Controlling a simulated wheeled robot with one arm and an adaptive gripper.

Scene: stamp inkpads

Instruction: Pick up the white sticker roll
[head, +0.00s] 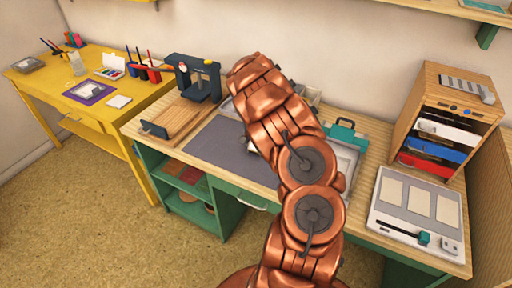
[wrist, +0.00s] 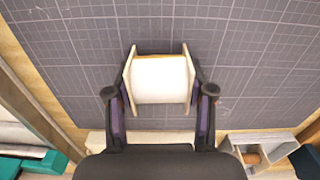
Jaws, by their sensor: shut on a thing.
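The white sticker roll (wrist: 160,79) shows in the wrist view, a white roll between two pale flat end flanges. My gripper (wrist: 160,92) is shut on it, with one dark finger against each flange. The roll is over the grey gridded mat (wrist: 60,60); I cannot tell whether it touches the mat or is lifted. In the head view my copper arm hides most of the roll and the gripper. The same mat lies on the desk there (head: 228,150).
A wooden drawer unit (head: 425,90) stands at the right behind a flat white device (head: 415,215). A dark press (head: 195,78) and a wooden rack (head: 178,120) stand left of the mat. A yellow table (head: 40,85) is further left. The mat's left part is clear.

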